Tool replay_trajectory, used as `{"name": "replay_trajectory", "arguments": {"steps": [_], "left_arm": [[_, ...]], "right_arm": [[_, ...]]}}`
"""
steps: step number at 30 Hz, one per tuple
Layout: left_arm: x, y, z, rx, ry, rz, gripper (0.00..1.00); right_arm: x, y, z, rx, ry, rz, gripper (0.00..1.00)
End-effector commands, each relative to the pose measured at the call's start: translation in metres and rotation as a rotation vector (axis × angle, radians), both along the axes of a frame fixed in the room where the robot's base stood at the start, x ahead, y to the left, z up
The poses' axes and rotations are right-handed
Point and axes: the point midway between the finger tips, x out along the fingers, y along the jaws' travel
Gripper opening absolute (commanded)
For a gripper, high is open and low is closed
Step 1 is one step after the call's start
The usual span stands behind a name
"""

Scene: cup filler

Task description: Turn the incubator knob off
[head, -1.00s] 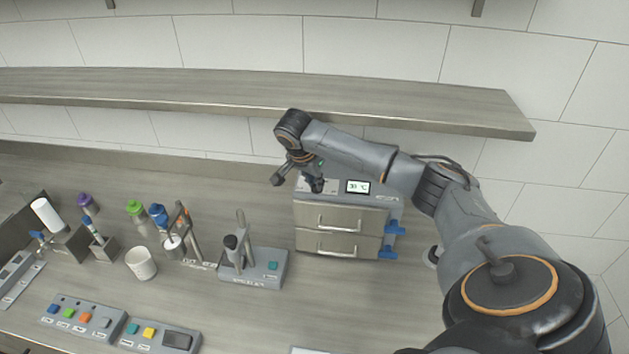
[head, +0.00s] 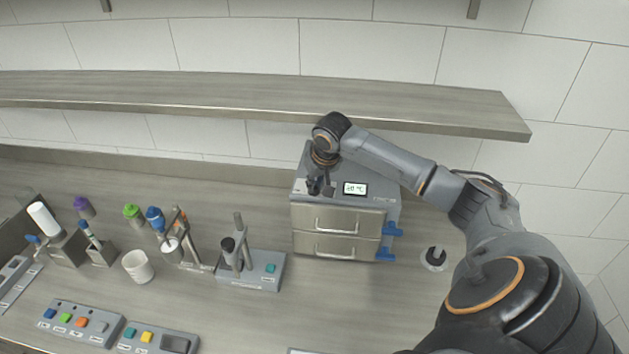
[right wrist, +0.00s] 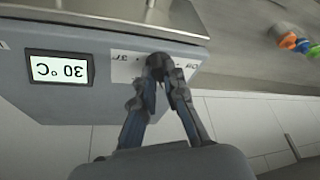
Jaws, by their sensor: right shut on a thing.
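The incubator (head: 341,218) is a grey box with two drawers at the back of the counter. Its small display (head: 355,188) glows on the top panel; in the right wrist view the display (right wrist: 59,69) appears upside down and reads 30 °C. My right gripper (head: 319,190) is at the left of the display, on the panel. In the right wrist view its fingertips (right wrist: 160,66) are closed around the dark knob, which they mostly hide. Panel markings show on a pale label beside the fingers. My left gripper is not in view.
A wooden shelf (head: 250,102) runs above the incubator. To the left on the counter are a dispenser stand (head: 238,258), a white cup (head: 138,266), capped bottles and button panels (head: 80,322). A small round black-and-white item (head: 434,258) lies right of the incubator.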

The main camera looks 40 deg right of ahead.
Motion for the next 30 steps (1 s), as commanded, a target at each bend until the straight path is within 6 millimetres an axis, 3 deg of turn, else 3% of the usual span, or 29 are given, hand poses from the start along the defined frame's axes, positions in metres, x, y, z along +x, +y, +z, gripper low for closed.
{"name": "replay_trajectory", "arguments": {"steps": [30], "left_arm": [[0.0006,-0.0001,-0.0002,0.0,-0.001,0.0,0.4]], "right_arm": [[0.0018,-0.0102,0.001,0.0,-0.002,0.887,0.0]]}}
